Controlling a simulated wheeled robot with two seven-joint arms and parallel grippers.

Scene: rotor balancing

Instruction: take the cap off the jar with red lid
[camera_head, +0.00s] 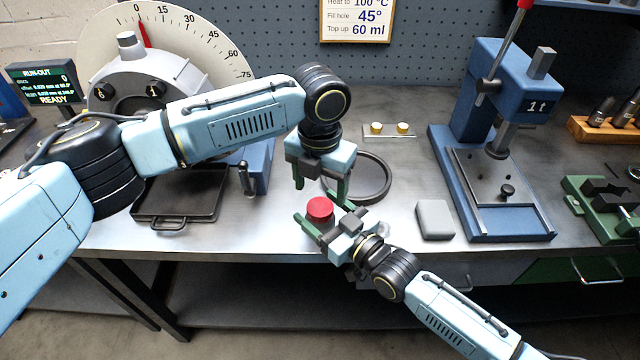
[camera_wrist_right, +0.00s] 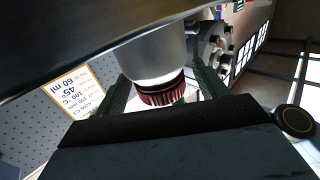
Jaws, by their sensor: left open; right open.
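The jar's red lid (camera_head: 320,208) shows near the front edge of the bench in the head view, with the jar body hidden below it. In the right wrist view the picture is turned over, and the pale jar body (camera_wrist_right: 152,55) and ribbed red lid (camera_wrist_right: 160,94) sit between my green fingers. My right gripper (camera_head: 318,212) is open around the jar; I cannot tell whether the fingers touch it. My left gripper (camera_head: 320,184) is open and empty, pointing down just above and behind the lid.
A dark ring (camera_head: 374,180) lies behind my left gripper. A grey block (camera_head: 434,220) and a blue press (camera_head: 490,190) stand to the right. A black tray (camera_head: 180,208) lies left. The bench's front edge is close.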

